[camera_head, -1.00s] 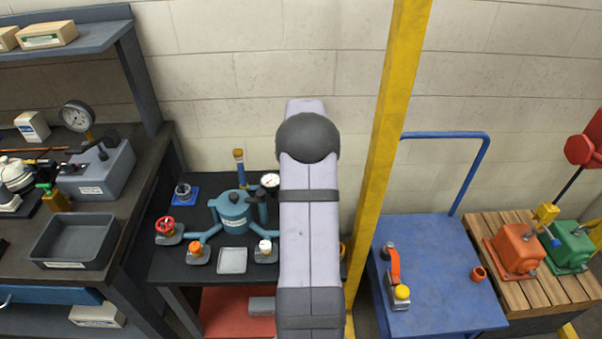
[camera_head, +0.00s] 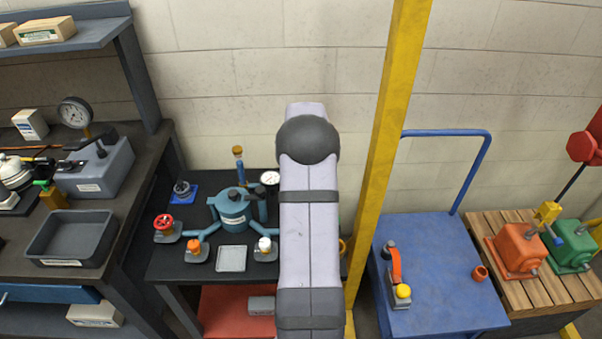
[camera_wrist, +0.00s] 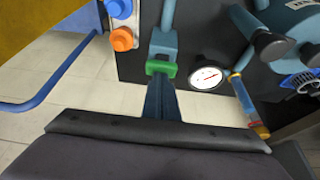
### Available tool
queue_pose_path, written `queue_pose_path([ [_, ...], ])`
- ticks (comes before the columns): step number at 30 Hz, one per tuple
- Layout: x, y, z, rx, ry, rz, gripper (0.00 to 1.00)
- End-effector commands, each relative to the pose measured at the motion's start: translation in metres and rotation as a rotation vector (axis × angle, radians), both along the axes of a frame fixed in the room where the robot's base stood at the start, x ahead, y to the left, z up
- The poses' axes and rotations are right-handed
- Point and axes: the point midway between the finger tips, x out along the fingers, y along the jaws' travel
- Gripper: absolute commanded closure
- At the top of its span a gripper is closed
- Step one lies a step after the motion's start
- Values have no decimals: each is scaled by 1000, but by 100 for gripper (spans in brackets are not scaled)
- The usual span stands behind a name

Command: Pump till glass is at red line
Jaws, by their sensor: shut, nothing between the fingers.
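The teal pump tank (camera_head: 232,211) stands on the dark bench, with a slim upright sight glass (camera_head: 239,168) behind it. The glass also shows in the wrist view (camera_wrist: 243,98). In the head view my arm hides the gripper and the lever.
A white-faced gauge (camera_head: 270,180) sits beside the tank. Red (camera_head: 164,224), orange (camera_head: 194,245) and white (camera_head: 265,245) knobs stand around it. A yellow post (camera_head: 388,130) rises close to my arm's right. A blue cart (camera_head: 440,260) stands further right.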

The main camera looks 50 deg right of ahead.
Motion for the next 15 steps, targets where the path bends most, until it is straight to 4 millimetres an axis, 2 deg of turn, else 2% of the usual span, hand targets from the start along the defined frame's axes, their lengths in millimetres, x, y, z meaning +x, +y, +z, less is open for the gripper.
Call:
queue_pose_path([
  [2, -1, 1, -8, 4, 4, 0, 100],
  [15, -1, 1, 3, 4, 4, 0, 100],
])
